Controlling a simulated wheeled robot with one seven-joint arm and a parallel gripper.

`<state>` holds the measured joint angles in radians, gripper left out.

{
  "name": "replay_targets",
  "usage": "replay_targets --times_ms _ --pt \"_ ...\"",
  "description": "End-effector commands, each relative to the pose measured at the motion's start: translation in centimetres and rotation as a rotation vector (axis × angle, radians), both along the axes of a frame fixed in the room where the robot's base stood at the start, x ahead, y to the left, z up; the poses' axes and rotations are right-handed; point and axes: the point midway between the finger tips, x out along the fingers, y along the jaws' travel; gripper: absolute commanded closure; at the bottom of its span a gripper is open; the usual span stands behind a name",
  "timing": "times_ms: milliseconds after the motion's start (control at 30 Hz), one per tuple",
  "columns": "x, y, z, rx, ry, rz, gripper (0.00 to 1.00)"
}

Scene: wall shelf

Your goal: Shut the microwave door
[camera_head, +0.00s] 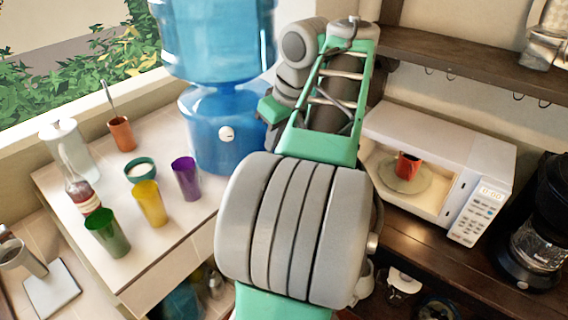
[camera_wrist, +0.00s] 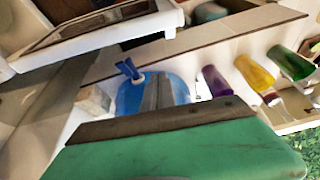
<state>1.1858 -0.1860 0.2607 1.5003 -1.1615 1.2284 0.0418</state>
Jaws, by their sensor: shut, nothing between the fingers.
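The white microwave (camera_head: 435,140) stands on the wooden counter at the right, with its front open and the lit inside showing. Its door, a white frame with a dark window (camera_wrist: 95,25), shows at the top left of the wrist view. In the head view my arm hides most or all of the door. My gripper (camera_wrist: 160,122) fills the bottom of the wrist view as a green body with a dark strip. It is shut and empty, and I see no contact with the door. In the head view it is mostly hidden by my arm.
A red mug (camera_head: 408,165) sits on the microwave's round plate. A blue water dispenser (camera_head: 222,125) stands left of my arm. Purple (camera_head: 186,178), yellow (camera_head: 149,203) and green (camera_head: 106,233) cups stand on the white counter. A coffee maker (camera_head: 540,225) is at the far right, under a shelf (camera_head: 470,62).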

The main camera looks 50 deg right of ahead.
Motion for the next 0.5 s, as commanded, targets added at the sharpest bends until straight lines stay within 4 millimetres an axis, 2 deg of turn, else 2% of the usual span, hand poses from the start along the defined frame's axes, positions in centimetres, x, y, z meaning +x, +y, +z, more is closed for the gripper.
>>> replay_targets --times_ms 33,167,500 --pt "-0.9 -1.0 0.4 -0.010 0.004 -0.006 1.00" --pt "-1.2 -1.4 -0.4 -0.018 0.006 0.000 1.00" --pt "1.2 -1.4 -7.2 -0.016 0.005 0.002 1.00"
